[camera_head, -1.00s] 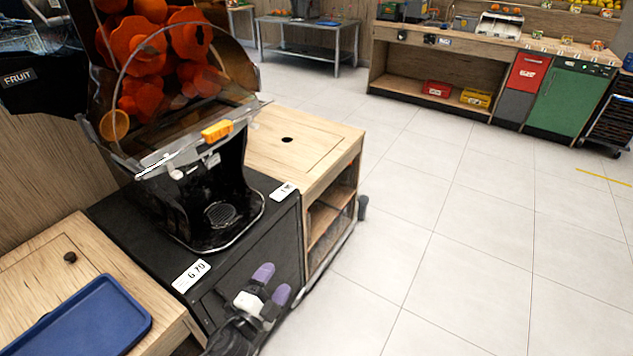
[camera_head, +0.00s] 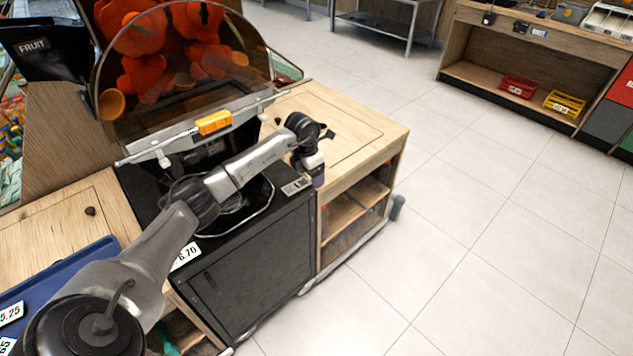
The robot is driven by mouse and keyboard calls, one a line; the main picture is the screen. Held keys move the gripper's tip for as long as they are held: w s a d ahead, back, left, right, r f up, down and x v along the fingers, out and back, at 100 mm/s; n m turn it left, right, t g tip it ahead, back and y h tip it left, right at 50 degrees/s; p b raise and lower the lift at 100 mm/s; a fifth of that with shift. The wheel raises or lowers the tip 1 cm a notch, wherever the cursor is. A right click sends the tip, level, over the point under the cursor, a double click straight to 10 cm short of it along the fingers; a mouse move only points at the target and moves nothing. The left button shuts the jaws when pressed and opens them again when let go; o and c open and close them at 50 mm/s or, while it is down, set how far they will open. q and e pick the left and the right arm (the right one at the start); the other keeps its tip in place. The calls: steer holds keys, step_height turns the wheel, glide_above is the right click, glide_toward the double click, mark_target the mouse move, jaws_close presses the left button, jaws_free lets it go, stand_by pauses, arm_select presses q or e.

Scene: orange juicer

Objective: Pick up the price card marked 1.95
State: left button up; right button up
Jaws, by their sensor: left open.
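A small white price card (camera_head: 297,186) lies on the black cabinet top at its right front corner, beside the juicer's base. Its print is too small to read for sure. My left arm reaches across from the lower left, in front of the juicer. My left gripper (camera_head: 318,178) points down just right of this card, near the cabinet's edge. Another card marked 6.70 (camera_head: 187,254) lies at the left front of the cabinet top, partly behind my arm. My right gripper is not in view.
The juicer (camera_head: 213,122) with oranges stands on the black cabinet (camera_head: 258,262). A wooden counter (camera_head: 350,125) adjoins on the right. A blue tray (camera_head: 92,253) and cards, one marked 5.25 (camera_head: 11,313), are at lower left. The floor at right is clear.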

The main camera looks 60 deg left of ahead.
mark_target(299, 184)
arm_select(q)
steer(key=shift+s+a+r+n+g+y, duration=0.15)
steer(key=shift+s+a+n+g+y, duration=0.25)
steer(key=shift+s+a, duration=0.9)
steer(key=shift+a, duration=0.05)
steer(key=shift+w+f+b, duration=0.2)
steer(key=shift+f+b, duration=0.25)
steer(key=shift+f, duration=0.25)
step_height(299, 184, down, 3)
steer(key=shift+s+f+b, duration=0.1)
steer(key=shift+f+b, duration=0.05)
steer(key=shift+b, duration=0.45)
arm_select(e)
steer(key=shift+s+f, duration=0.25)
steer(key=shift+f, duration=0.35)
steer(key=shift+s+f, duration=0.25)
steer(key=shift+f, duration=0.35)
arm_select(q)
steer(key=c, duration=1)
steer(key=shift+r, duration=0.2)
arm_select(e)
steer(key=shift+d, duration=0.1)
